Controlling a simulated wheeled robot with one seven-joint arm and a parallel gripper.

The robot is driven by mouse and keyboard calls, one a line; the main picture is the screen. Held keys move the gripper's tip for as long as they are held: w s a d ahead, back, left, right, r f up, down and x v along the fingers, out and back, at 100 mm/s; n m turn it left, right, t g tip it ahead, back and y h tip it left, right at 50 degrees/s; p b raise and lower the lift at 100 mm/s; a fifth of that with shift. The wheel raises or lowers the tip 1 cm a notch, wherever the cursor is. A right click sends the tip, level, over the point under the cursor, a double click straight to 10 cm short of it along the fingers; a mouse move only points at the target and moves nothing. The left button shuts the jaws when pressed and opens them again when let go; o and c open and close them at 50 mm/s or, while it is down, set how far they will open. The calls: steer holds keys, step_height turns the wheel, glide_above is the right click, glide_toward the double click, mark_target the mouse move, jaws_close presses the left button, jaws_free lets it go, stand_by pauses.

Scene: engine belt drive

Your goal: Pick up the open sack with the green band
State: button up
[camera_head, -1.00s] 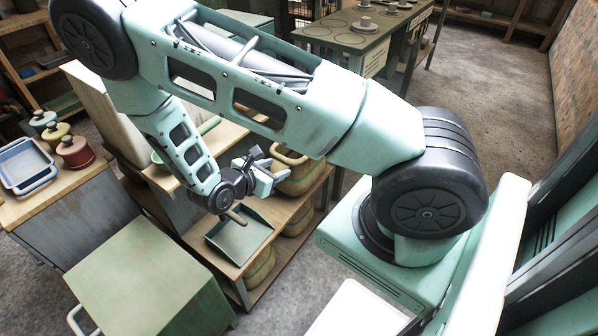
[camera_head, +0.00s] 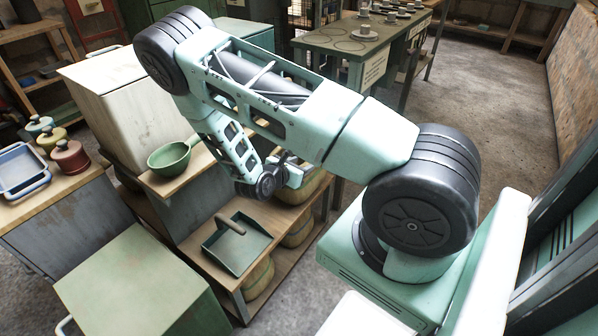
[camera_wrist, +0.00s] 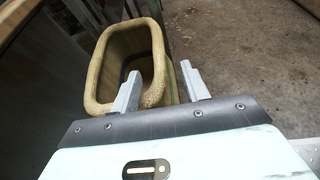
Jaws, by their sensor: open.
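An open tan sack (camera_wrist: 101,40) with a thick rolled rim fills the upper left of the wrist view. Its mouth faces up and it looks empty inside. My gripper (camera_wrist: 161,82) is open at the sack's near right corner. The left finger overlaps the mouth in the picture, and the right finger is outside the right wall, so the rim lies between them. I cannot tell whether they touch. In the head view the sack (camera_head: 314,186) stands on the upper shelf, partly hidden behind my gripper (camera_head: 294,174).
A green dustpan-like scoop (camera_head: 237,243) lies on the shelf left of the sack. More sacks (camera_head: 259,277) stand on the lower shelf. A green pan (camera_head: 170,158) rests on a higher ledge. A green-topped cabinet (camera_head: 143,285) stands in front.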

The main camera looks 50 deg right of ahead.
steer(key=x, duration=0.4)
steer(key=shift+w+d+b, duration=0.15)
steer(key=shift+d+b, duration=0.1)
steer(key=shift+b, duration=0.15)
steer(key=shift+c, duration=0.3)
jaws_close()
steer(key=shift+r, duration=0.1)
